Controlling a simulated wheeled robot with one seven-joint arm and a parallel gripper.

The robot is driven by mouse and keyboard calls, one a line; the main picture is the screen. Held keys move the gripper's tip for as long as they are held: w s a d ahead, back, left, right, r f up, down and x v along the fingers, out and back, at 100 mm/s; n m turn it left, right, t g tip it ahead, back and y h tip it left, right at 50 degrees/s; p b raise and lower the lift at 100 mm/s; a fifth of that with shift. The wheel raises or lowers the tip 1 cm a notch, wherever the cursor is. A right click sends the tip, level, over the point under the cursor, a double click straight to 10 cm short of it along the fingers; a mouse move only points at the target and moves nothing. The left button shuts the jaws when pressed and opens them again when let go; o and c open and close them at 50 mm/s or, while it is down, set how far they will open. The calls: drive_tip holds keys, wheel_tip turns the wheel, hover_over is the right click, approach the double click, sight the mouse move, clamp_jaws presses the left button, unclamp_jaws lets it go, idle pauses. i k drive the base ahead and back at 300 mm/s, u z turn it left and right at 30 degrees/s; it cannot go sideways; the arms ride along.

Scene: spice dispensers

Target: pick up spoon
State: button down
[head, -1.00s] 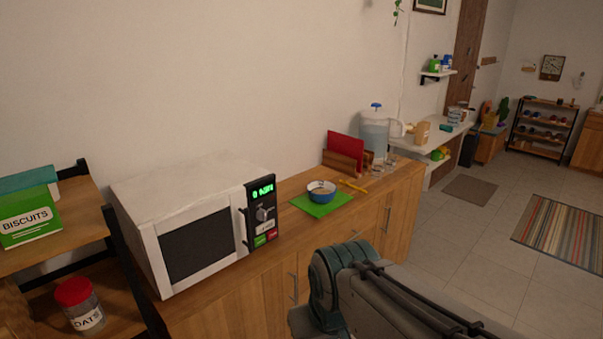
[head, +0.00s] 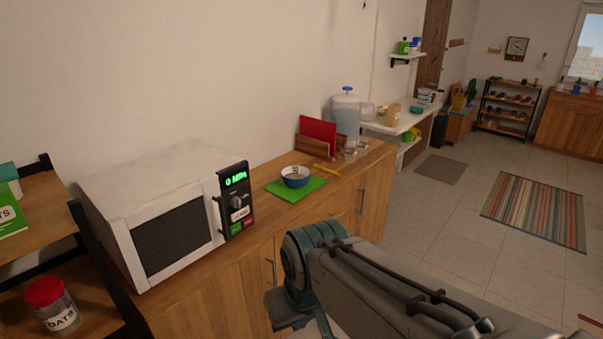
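No spoon can be made out for sure. A blue bowl (head: 296,182) with a pale inside stands on a green mat (head: 311,187) on the wooden counter. Something small and dark shows inside the bowl, too small to name. A thin yellow item (head: 326,168) lies on the counter just behind and right of the mat; I cannot tell what it is. My grey arm crosses the lower right of the head view, in front of the counter. My gripper is outside the picture.
A white microwave (head: 172,240) stands left of the mat. A red board in a wooden rack (head: 318,146) and a clear water dispenser (head: 346,117) stand behind it. A shelf (head: 92,300) with an oats jar (head: 51,305) is at left. Tiled floor is open at right.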

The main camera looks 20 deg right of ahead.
sight(315, 166)
drive_tip(key=z, duration=0.75)
drive_tip(key=i, duration=0.9)
drive_tip(key=z, duration=1.05)
drive_tip(key=i, duration=1.4)
drive_tip(key=u, duration=0.55)
drive_tip(key=i, duration=0.75)
drive_tip(key=u, duration=0.5)
